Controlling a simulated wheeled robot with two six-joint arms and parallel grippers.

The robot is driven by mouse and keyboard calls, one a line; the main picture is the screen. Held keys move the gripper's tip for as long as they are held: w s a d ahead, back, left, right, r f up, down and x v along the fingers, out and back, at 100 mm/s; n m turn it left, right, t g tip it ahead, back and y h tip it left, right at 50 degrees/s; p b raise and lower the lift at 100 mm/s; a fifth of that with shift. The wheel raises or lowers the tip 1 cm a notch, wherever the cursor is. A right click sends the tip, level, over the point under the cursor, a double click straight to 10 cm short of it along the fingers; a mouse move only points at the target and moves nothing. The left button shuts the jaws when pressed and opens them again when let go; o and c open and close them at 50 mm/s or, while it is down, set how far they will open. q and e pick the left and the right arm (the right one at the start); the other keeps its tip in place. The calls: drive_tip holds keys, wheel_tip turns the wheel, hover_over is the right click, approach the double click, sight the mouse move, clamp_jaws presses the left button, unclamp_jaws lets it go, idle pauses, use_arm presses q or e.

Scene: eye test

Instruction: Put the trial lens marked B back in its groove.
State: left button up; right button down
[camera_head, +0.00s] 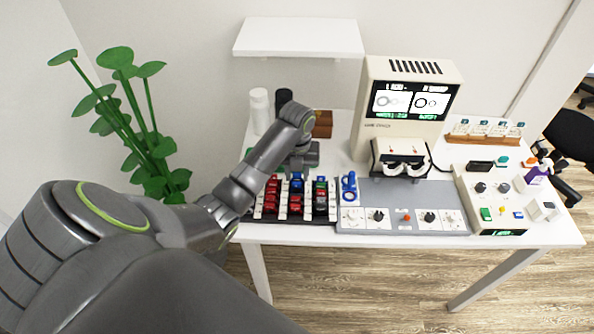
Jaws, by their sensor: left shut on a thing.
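The lens tray (278,222) at the left of the white table holds several red, blue and green trial lenses in rows of grooves. My left gripper (297,174) is over the back part of the tray, pointing down. It is shut on what looks like a blue trial lens (296,186), right at the middle row. The fingers hide much of this lens, and I cannot tell whether it touches its groove. The letter B is too small to read on any lens. My right gripper is out of view.
A beige machine with a screen (411,100) stands behind. White and black bottles and a brown box (322,125) are behind my gripper. A wall shelf (298,38) hangs above.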

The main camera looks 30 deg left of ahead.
use_arm(q)
drive_tip(key=shift+f, duration=0.6)
drive_tip(key=o, duration=1)
wheel_tip(320, 180, up, 7)
drive_tip(key=shift+f, duration=0.1)
wheel_tip(320, 180, up, 11)
drive_tip(key=p, duration=1.1)
drive_tip(key=shift+f, duration=0.15)
drive_tip(key=shift+s+d+f, duration=0.1)
